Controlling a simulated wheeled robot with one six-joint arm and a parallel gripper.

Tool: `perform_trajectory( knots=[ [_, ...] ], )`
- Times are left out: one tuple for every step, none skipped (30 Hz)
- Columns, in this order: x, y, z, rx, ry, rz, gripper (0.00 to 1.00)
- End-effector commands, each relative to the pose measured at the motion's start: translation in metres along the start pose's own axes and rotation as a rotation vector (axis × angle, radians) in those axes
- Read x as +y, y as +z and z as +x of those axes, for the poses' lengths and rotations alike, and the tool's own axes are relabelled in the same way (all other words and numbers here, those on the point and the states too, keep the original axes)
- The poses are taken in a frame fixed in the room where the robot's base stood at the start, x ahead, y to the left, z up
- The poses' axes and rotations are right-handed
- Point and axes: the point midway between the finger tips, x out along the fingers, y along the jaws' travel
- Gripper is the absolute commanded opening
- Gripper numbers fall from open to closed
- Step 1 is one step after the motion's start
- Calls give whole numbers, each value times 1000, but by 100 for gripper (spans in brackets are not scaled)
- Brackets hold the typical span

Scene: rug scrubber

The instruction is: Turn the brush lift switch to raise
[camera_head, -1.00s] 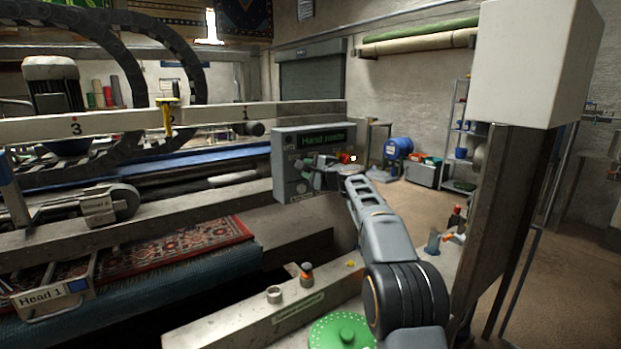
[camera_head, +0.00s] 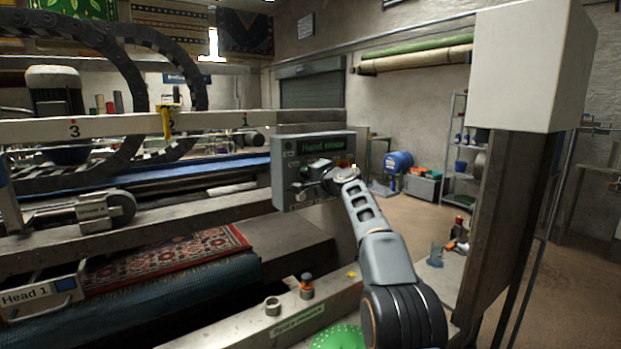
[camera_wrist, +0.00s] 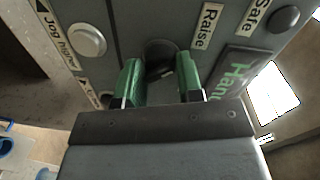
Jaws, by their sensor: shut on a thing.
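The grey control panel (camera_head: 284,178) stands at the end of the machine beam, with a green-lit display whose first word reads "Hand". In the wrist view, the dark round knob of the brush lift switch (camera_wrist: 161,50) sits between my gripper's green fingers, beside the "Raise" label (camera_wrist: 208,26). My gripper (camera_wrist: 159,72) is shut on this knob; the fingers partly hide it, and I cannot tell its exact pointing. In the head view, my gripper (camera_head: 314,187) is at the panel's front, small and partly covered by my wrist.
In the wrist view, a pale button (camera_wrist: 88,40) by a "Jog higher" label and a dark knob (camera_wrist: 284,19) by "Safe" flank the switch. An orange-topped button (camera_head: 306,286) and a green perforated disc (camera_head: 338,338) lie below my arm. A thick post (camera_head: 507,220) stands right of it.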

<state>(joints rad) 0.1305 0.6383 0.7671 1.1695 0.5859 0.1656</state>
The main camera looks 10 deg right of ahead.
Motion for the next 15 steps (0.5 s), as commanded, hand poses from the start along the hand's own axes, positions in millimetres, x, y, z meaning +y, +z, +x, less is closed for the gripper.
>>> perform_trajectory(
  knots=[
    [-5, -1, -2, 5, -8, -7, 10],
    [-5, -1, -2, 5, -8, -7, 10],
    [-6, -1, -2, 5, -8, -8, 10],
    [-6, -1, -2, 5, -8, -8, 10],
    [-6, -1, -2, 5, -8, -8, 10],
    [-6, -1, -2, 5, -8, -8, 10],
    [-6, -1, -2, 5, -8, -8, 10],
    [-6, -1, -2, 5, -8, -8, 10],
    [-6, -1, -2, 5, -8, -8, 10],
    [-6, -1, -2, 5, -9, -8, 10],
    [-6, -1, -2, 5, -9, -7, 10],
    [-6, -1, -2, 5, -9, -7, 38],
    [-6, -1, -2, 4, -9, -7, 41],
    [-5, -1, -2, 4, -8, -7, 43],
    [-5, -1, -1, 4, -7, -6, 47]
  ],
)
